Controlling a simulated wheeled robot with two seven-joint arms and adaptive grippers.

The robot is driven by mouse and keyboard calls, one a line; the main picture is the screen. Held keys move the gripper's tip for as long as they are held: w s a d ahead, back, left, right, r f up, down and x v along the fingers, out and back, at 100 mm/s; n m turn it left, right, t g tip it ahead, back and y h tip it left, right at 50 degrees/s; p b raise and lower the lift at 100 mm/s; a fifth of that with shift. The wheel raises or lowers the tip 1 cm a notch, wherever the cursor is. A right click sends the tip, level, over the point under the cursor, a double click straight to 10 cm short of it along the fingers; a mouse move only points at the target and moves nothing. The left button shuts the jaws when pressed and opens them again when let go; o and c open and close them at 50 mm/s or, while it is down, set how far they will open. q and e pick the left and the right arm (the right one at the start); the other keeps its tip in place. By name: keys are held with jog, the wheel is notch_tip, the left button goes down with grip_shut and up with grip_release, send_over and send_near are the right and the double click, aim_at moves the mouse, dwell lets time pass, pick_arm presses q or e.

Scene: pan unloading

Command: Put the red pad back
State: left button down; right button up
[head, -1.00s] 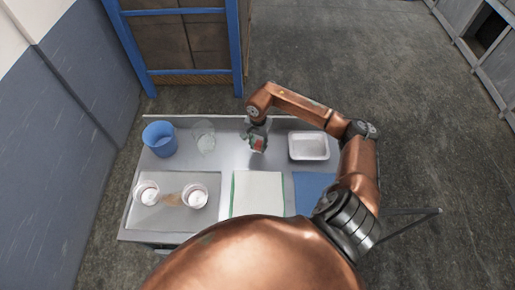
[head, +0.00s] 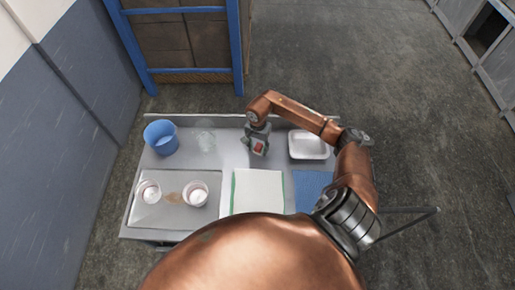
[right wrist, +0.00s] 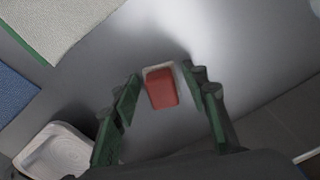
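The red pad (right wrist: 161,90) shows in the right wrist view between my right gripper's fingers, with a pale rim or base around it. In the head view the pad (head: 259,147) is a small red patch at the back middle of the grey table, partly covered by the gripper. My right gripper (right wrist: 162,76) is open, its green-padded fingers on either side of the pad with a small gap on each side. It also shows from above in the head view (head: 257,143). I cannot tell its height above the table. My left gripper is not in view.
A white tray (head: 325,145) stands right of the gripper, a blue cup (head: 162,137) at the back left. Two pale cups (head: 149,192) stand on a grey mat (head: 160,217). A white green-edged cloth (head: 258,190) and a blue cloth (head: 311,185) lie in front.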

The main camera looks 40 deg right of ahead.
aim_at(258, 147)
jog(key=shift+o, duration=0.2)
jog(key=shift+r, duration=0.1)
jog(key=shift+r+p, duration=0.15)
jog(key=shift+p, duration=0.15)
notch_tip(258, 147, up, 12)
jog(key=b, duration=0.3)
jog(key=shift+f, duration=0.2)
